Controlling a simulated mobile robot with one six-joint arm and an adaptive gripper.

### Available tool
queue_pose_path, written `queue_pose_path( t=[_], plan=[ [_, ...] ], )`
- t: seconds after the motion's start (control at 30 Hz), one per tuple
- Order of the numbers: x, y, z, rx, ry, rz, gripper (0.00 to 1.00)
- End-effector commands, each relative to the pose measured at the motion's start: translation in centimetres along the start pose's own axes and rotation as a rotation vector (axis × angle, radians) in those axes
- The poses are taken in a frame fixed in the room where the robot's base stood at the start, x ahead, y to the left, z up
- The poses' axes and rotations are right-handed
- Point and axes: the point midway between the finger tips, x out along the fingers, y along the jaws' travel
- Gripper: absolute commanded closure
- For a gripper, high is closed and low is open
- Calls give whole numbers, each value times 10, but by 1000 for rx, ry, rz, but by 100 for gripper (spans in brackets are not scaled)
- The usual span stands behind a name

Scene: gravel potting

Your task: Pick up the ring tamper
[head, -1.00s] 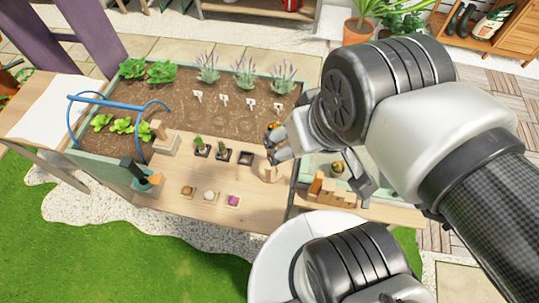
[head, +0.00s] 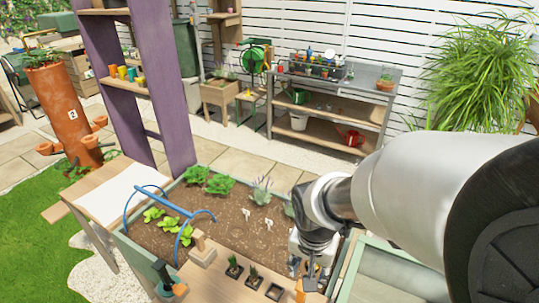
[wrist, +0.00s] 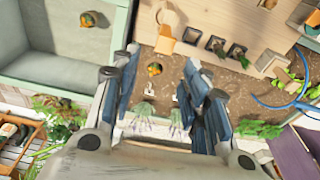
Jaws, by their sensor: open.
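A pale wooden tool (wrist: 165,40), which looks like the ring tamper, stands on the wooden work board (wrist: 225,15) near its edge in the wrist view. A rounded wooden part shows beside its upright piece. In the head view a wooden piece (head: 300,289), probably the same tool, shows at the bottom edge, partly hidden by my gripper (head: 306,262). In the wrist view my gripper (wrist: 160,72) is open and empty, its fingers spread wide. The tool is beyond the fingertips and not between them.
Three small black pots (wrist: 215,43) stand beside the tool; one looks empty. A blue hoop frame (head: 170,213) arches over the bed's left side. A pale green tray (head: 395,272) lies right.

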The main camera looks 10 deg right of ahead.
Motion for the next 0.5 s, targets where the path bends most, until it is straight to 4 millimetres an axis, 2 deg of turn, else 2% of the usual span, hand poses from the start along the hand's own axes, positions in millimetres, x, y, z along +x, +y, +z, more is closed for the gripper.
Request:
queue_pose_path(
  t=[0.1, 0.27, 0.5],
  plan=[
    [19, -5, -2, 49, -23, 20, 58],
    [36, -7, -2, 72, -29, 27, 58],
    [86, -6, 0, 73, -31, 28, 58]
  ],
)
